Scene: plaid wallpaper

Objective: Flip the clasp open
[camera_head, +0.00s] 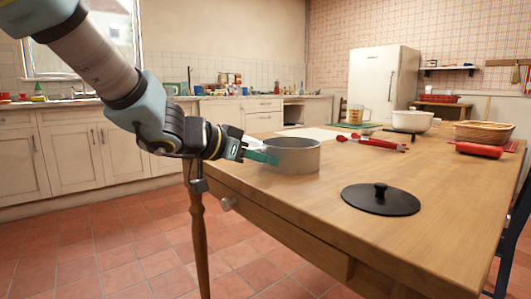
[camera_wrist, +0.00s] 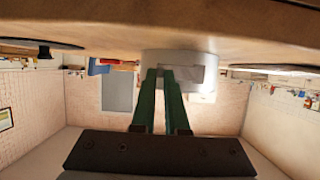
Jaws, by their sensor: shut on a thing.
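A round grey metal pan (camera_head: 298,157) stands upright on the wooden table near its left edge. My gripper (camera_head: 270,158) reaches in from the left with its green fingers at the pan's side wall. In the wrist view, which is upside down, the pan (camera_wrist: 180,57) is straight ahead and the gripper (camera_wrist: 160,73) has its fingers close together against the wall. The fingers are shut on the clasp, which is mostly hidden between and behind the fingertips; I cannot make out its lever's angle.
A black round lid (camera_head: 381,203) lies on the table (camera_head: 300,210) right of and nearer than the pan. Red-handled tongs (camera_head: 372,142), a white bowl (camera_head: 412,120), a red rolling pin (camera_head: 478,150) and a wicker basket (camera_head: 484,133) are farther back. Table space before the pan is clear.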

